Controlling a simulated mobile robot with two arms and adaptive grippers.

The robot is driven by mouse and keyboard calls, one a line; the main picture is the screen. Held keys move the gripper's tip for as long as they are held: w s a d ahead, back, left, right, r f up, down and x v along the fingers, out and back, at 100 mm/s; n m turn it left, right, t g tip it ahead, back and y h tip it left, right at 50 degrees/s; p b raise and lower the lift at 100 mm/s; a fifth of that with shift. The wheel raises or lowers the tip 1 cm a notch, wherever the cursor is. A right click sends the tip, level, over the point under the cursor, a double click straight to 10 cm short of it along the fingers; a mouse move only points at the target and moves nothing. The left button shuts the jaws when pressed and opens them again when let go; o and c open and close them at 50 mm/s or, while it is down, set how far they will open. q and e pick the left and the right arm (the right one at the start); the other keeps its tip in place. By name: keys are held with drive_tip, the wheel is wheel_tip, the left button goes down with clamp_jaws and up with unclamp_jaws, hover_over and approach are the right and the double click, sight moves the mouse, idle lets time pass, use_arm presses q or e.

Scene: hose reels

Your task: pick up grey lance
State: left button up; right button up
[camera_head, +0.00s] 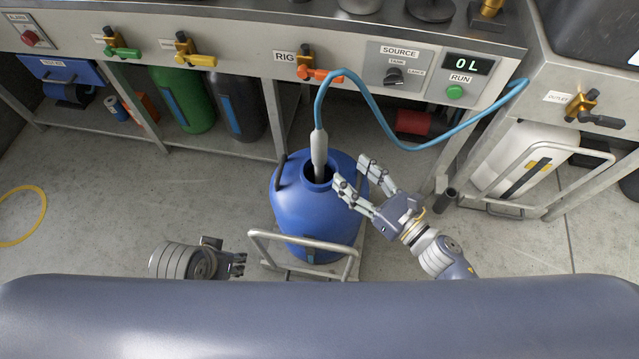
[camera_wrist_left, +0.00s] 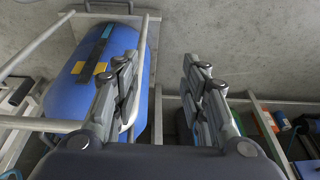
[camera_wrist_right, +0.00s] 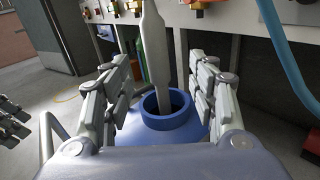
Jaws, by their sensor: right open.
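The grey lance (camera_head: 319,150) stands upright with its lower end inside the neck of a blue drum (camera_head: 292,205). A blue hose (camera_head: 384,115) runs from its top. My right gripper (camera_head: 350,172) is open just right of the lance and the drum's neck. In the right wrist view the lance (camera_wrist_right: 154,50) shows between the two open fingers (camera_wrist_right: 160,95), beyond their tips, and it is not gripped. My left gripper (camera_head: 240,264) is low at the left of the drum's trolley. In the left wrist view its fingers (camera_wrist_left: 160,85) are apart with nothing between them.
The drum stands on a trolley with a metal handle (camera_head: 300,240). A bench with valves and a SOURCE panel (camera_head: 398,66) runs behind. Its display (camera_head: 468,64) reads 0L. A white container (camera_head: 520,160) stands at the right. Floor at the left is clear.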

sight(325, 148)
drive_tip(key=shift+n+y, duration=0.3)
drive_tip(key=shift+n, duration=0.3)
drive_tip(key=x, duration=0.2)
drive_tip(key=r+x, duration=0.1)
drive_tip(key=x, duration=0.2)
drive_tip(key=shift+s+a, duration=0.15)
drive_tip(key=shift+a, duration=0.05)
drive_tip(key=x, duration=0.5)
drive_tip(key=shift+a+r, duration=0.15)
drive_tip(key=shift+r, duration=0.05)
drive_tip(key=shift+w+a, duration=0.25)
drive_tip(key=shift+w, duration=0.15)
use_arm(q)
drive_tip(key=shift+w+f, duration=0.15)
drive_tip(key=shift+f, duration=0.2)
use_arm(e)
drive_tip(key=shift+c, duration=0.5)
clamp_jaws()
